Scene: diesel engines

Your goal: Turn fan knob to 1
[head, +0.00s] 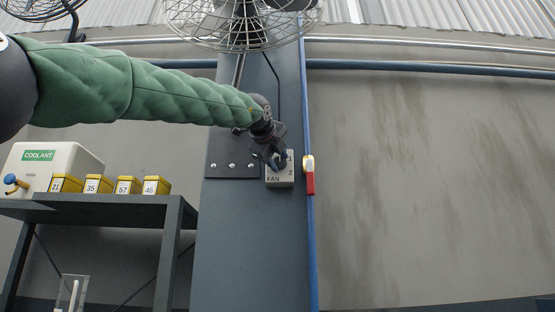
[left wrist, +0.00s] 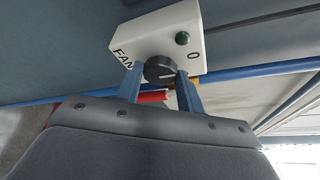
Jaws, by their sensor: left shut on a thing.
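The fan control box (head: 281,182) is a pale box marked FAN, fixed on the dark column. In the head view a 2 shows on its right side, and my gripper covers much of its top. In the left wrist view the box (left wrist: 150,35) shows a green light, a 0 and part of the word FAN. The black fan knob (left wrist: 160,69) sits between the two blue fingers of my left gripper (left wrist: 159,82), which is shut on it. The left gripper (head: 277,160) also shows in the head view. I cannot tell which number the knob points to. My right gripper is not in view.
A caged fan (head: 240,22) hangs above the box. A red-handled valve (head: 309,178) on a blue pipe is close to its right. A plate with bolts (head: 232,166) is to the left. A shelf (head: 95,208) holds a coolant tank (head: 70,160) and several yellow bins.

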